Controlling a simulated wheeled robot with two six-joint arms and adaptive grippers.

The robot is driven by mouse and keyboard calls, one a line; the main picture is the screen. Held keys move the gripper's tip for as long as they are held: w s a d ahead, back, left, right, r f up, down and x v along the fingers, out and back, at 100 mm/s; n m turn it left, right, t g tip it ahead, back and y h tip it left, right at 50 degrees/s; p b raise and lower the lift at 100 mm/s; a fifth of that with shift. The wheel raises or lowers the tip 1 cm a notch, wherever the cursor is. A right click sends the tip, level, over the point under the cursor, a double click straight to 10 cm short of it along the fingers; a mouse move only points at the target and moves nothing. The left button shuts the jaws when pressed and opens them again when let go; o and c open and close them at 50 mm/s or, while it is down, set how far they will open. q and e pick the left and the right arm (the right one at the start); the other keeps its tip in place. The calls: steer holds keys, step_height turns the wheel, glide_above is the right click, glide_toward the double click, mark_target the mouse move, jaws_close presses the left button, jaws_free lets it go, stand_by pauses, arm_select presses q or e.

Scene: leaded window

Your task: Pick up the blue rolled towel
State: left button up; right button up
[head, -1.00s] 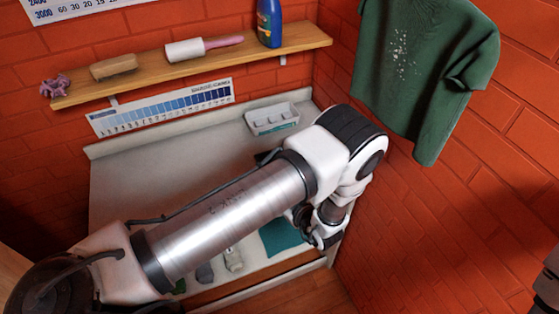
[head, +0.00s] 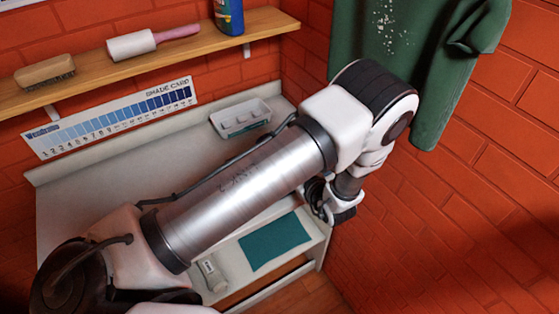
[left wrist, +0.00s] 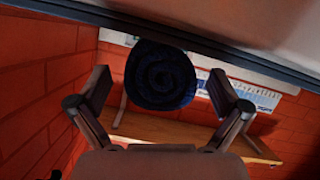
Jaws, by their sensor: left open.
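The blue rolled towel (left wrist: 160,75) shows its dark spiral end in the left wrist view, upper middle. My left gripper (left wrist: 159,84) is open, with one finger on each side of the roll in the picture. I see gaps between the roll and both fingers; I cannot tell how deep the roll lies between them. In the head view my left arm stretches across the counter and its wrist bends down near the right wall. The towel is not visible there. My right gripper is in neither view.
A white counter (head: 75,205) holds a divided white tray (head: 241,120), a teal cloth (head: 275,242) and a pale tube (head: 212,272). Above it, a wooden shelf (head: 100,78) carries a brush (head: 45,72), a lint roller (head: 150,41) and a blue bottle (head: 229,15). A green shirt (head: 400,65) hangs on the right.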

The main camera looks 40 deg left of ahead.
arm_select(q)
steer(key=x, duration=0.3)
steer(key=shift+a+r+p, duration=0.15)
steer(key=shift+a+p, duration=0.25)
steer(key=shift+w+a, duration=0.1)
steer(key=shift+a, duration=0.15)
steer(key=shift+d, duration=0.25)
steer(key=c, duration=1.2)
steer(key=shift+o, duration=0.2)
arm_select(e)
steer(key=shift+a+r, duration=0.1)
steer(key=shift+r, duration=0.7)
